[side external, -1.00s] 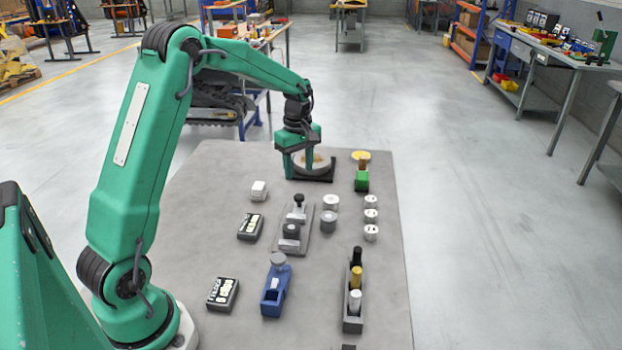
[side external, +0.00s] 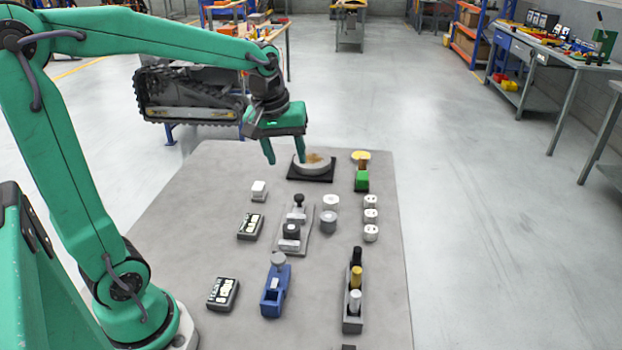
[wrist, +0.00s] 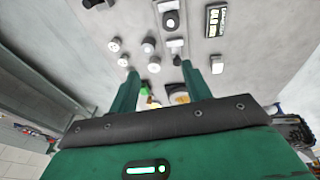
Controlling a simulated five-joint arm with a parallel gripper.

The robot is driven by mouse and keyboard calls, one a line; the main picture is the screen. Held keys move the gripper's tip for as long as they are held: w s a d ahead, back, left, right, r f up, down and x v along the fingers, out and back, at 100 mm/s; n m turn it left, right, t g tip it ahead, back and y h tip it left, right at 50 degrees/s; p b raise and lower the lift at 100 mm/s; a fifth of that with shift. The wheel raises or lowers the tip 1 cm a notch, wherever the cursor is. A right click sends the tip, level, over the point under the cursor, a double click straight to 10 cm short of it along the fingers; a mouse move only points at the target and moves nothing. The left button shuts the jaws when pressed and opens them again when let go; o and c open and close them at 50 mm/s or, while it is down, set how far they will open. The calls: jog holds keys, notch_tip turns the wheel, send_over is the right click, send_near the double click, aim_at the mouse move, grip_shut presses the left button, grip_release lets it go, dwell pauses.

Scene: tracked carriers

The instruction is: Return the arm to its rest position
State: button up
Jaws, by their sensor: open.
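My gripper (side external: 285,151) is open and empty. In the side external view it hangs above the far part of the grey table (side external: 190,240), to the left of a round grey dish (side external: 312,166) on a black square base. The fingers look apart from the dish. The dish holds something brownish. In the wrist view both green fingers of my gripper (wrist: 172,78) stand wide apart with nothing between them that they grip. The dish is partly hidden there behind the gripper.
On the table stand a green block (side external: 361,181), several white round pieces (side external: 371,216), a blue holder (side external: 275,290), a grey rack with cylinders (side external: 352,320), two dark boxes with white labels (side external: 223,294) and a grey fixture (side external: 298,238). A tracked carrier (side external: 190,95) stands behind the table.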

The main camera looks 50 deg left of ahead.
jog(key=s+d+m+t, duration=0.1)
jog(key=s+d+m, duration=0.2)
jog(key=s, duration=0.4)
jog(key=s+d+m+t, duration=0.1)
jog(key=s+d+m, duration=0.2)
jog(key=s+m, duration=0.3)
jog(key=shift+s+d+r+t, duration=0.2)
jog(key=shift+s+r+t, duration=0.05)
jog(key=shift+s+t, duration=0.15)
